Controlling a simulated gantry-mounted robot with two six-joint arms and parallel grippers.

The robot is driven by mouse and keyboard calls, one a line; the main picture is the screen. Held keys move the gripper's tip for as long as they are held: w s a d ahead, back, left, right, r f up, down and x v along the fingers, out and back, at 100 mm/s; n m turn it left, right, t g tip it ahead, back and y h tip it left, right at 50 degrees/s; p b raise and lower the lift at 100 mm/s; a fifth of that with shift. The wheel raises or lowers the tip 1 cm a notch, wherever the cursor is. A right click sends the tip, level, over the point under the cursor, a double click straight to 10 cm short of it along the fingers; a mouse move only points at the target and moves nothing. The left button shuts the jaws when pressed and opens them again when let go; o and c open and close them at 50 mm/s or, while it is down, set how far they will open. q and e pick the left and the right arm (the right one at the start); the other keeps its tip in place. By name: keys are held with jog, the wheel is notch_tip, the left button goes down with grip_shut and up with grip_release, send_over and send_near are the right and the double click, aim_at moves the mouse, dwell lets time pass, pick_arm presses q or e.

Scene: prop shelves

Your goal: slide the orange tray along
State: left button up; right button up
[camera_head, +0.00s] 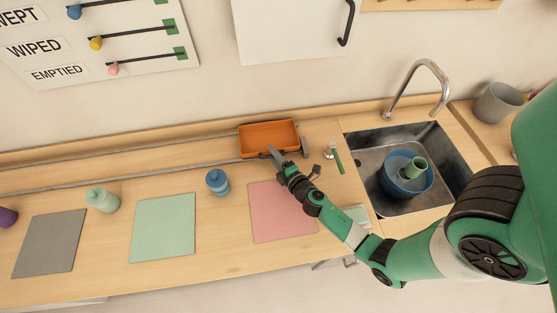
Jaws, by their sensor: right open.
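The orange tray (268,139) is a shallow rectangular tray at the right end of the rail along the back of the wooden counter. It looks empty. My right gripper (285,158) is open at the tray's front edge, its fingers pointing toward the back. One finger overlaps the front wall in the picture, and I cannot tell whether it touches. My left gripper is not in view.
The rail (150,168) runs left from the tray. The sink (376,190) holds a blue bowl (396,186).

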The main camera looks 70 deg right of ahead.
jog(key=b+v, duration=0.1)
jog(key=v, duration=0.9)
jog(key=shift+s+a+f, duration=0.1)
jog(key=shift+s+f, duration=0.05)
jog(key=shift+s, duration=0.05)
jog(key=shift+s+a+r, duration=0.25)
jog(key=shift+s, duration=0.1)
